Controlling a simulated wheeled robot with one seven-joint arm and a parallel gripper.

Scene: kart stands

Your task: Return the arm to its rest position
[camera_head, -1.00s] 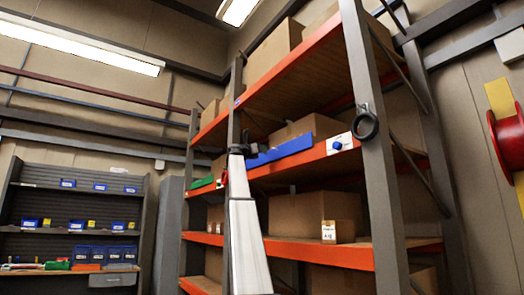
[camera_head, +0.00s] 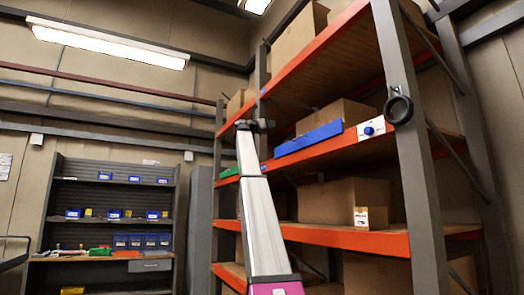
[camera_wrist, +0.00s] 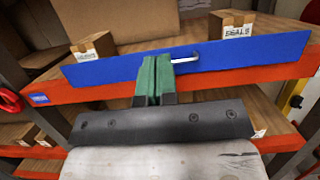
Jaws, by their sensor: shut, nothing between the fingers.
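My arm (camera_head: 255,200) rises in front of the orange-edged shelf rack, white with a magenta part at the bottom of the head view. Its end with my gripper (camera_head: 262,125) is dark and small there, left of the blue panel (camera_head: 308,138). In the wrist view my gripper (camera_wrist: 155,62) shows green fingers, closed together and empty. They point toward the blue panel (camera_wrist: 230,58) along the shelf edge and overlap it in the picture; I cannot tell whether they touch. A pale bar (camera_wrist: 184,59) shows in front of the panel beside the fingertips.
The rack has grey posts (camera_head: 412,160) and orange beams (camera_head: 345,237). Cardboard boxes (camera_head: 345,200) stand on its shelves. A black ring (camera_head: 398,108) hangs on the near post. A white plate with a blue knob (camera_head: 372,128) is beside the panel. A workbench (camera_head: 100,262) stands at left.

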